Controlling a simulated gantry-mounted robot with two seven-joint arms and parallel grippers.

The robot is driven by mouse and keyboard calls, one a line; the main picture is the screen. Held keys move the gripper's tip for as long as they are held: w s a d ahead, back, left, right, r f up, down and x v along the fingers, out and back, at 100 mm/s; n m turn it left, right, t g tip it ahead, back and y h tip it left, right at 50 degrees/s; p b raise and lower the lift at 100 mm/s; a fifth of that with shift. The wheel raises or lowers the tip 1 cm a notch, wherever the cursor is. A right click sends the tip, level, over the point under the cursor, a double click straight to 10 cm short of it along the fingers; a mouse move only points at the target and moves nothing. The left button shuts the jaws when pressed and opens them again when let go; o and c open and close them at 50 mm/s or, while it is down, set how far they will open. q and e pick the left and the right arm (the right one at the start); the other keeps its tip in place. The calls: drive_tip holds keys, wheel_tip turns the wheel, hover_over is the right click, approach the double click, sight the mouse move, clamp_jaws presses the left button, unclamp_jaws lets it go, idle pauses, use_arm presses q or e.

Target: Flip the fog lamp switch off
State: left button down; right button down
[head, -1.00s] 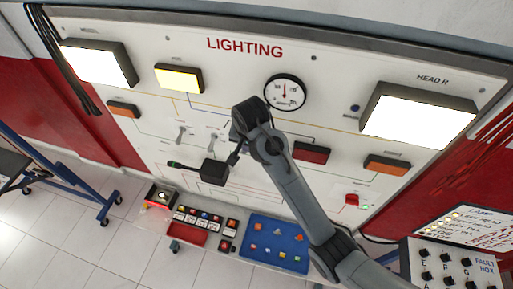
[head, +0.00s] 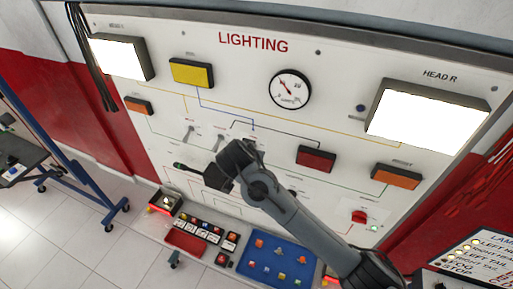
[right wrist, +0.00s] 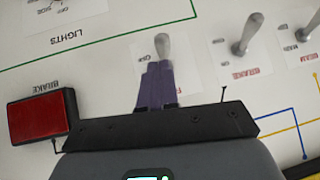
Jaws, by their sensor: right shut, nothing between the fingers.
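The lighting panel (head: 330,115) carries a yellow lamp (head: 192,73), which looks unlit, at upper left. Two small toggle switches (head: 190,133) show left of my right arm. My right gripper (right wrist: 155,88) is shut and empty, its purple fingers pointing at a silver toggle (right wrist: 164,46) in the right wrist view. The fingertips overlap the toggle's lower part; contact is unclear. Its label is too blurred to read. Two more toggles, one (right wrist: 243,34) and another (right wrist: 307,27), stand to the right. In the head view, the arm's end hides the fingertips. My left gripper is out of view.
A black stalk unit (head: 218,177) projects beside my right arm. A red brake lamp (right wrist: 40,117) lies left of the gripper. White headlamps (head: 425,117) are lit. A gauge (head: 290,88) sits above the arm. A blue tray (head: 278,262) lies below the panel.

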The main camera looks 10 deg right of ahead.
drive_tip(key=shift+s+a+r, duration=0.1)
drive_tip(key=shift+a+r, duration=0.05)
drive_tip(key=shift+r, duration=0.05)
drive_tip(key=shift+r+p, duration=0.65)
drive_tip(key=shift+p, duration=0.05)
